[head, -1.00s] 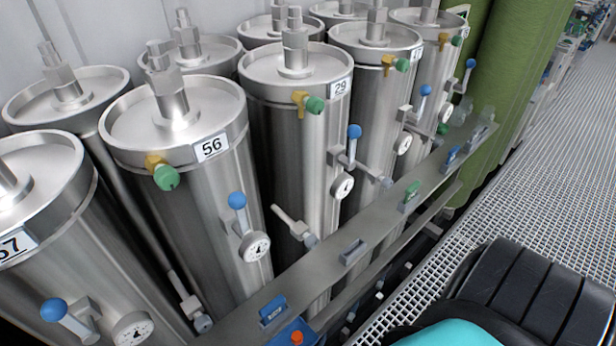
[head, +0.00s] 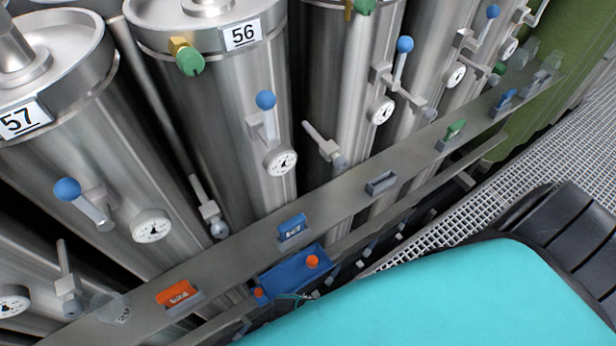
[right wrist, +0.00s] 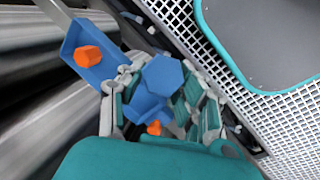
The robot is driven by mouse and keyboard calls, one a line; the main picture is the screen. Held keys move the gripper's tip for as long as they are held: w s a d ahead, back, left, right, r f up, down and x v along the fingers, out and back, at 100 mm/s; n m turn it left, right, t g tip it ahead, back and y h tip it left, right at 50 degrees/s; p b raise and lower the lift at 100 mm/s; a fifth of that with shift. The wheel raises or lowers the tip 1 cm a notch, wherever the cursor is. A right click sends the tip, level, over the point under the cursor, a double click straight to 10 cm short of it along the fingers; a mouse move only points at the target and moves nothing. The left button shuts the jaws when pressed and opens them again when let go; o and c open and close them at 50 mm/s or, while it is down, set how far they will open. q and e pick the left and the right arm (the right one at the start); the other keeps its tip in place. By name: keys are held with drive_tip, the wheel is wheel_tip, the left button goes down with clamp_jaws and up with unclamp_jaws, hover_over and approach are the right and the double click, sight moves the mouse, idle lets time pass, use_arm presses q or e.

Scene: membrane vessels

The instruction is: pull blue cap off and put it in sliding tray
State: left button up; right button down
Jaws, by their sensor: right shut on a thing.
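A blue hexagonal cap (right wrist: 163,74) is between the fingers of my right gripper (right wrist: 157,95) in the right wrist view, and the gripper is shut on it. The blue sliding tray (right wrist: 72,42) lies just beyond and below the cap. One orange cap (right wrist: 88,56) sits in its left part and another orange piece (right wrist: 154,128) shows near the fingers. In the head view the tray (head: 283,277) hangs at the front edge of the metal rail, with orange pieces at both ends. The held cap cannot be made out there. My left gripper is not in view.
A metal rail (head: 235,248) runs diagonally past steel vessels numbered 56 (head: 215,110) and 57 (head: 75,125). Blue-knobbed valve levers and gauges stick out from the vessels. Grating floor (head: 480,185) lies at right.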

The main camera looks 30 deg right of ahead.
drive_tip(key=w+f+b, duration=0.1)
drive_tip(key=w+b, duration=0.1)
drive_tip(key=w+f+b, duration=0.1)
drive_tip(key=w+b, duration=0.1)
drive_tip(key=w, duration=0.1)
drive_tip(key=w+f+b, duration=0.1)
drive_tip(key=w+b, duration=0.1)
drive_tip(key=w, duration=0.1)
drive_tip(key=shift+a, duration=0.1)
drive_tip(key=b, duration=0.5)
hover_over(284, 283)
drive_tip(key=shift+s+a+f, duration=0.1)
drive_tip(key=shift+a+f, duration=0.1)
drive_tip(key=shift+f, duration=0.35)
drive_tip(key=shift+a+f, duration=0.2)
drive_tip(key=shift+f, duration=0.35)
drive_tip(key=shift+s+f+b, duration=0.1)
drive_tip(key=shift+f+b, duration=0.35)
drive_tip(key=shift+f, duration=0.35)
drive_tip(key=shift+f+b, duration=0.4)
drive_tip(key=shift+f, duration=0.3)
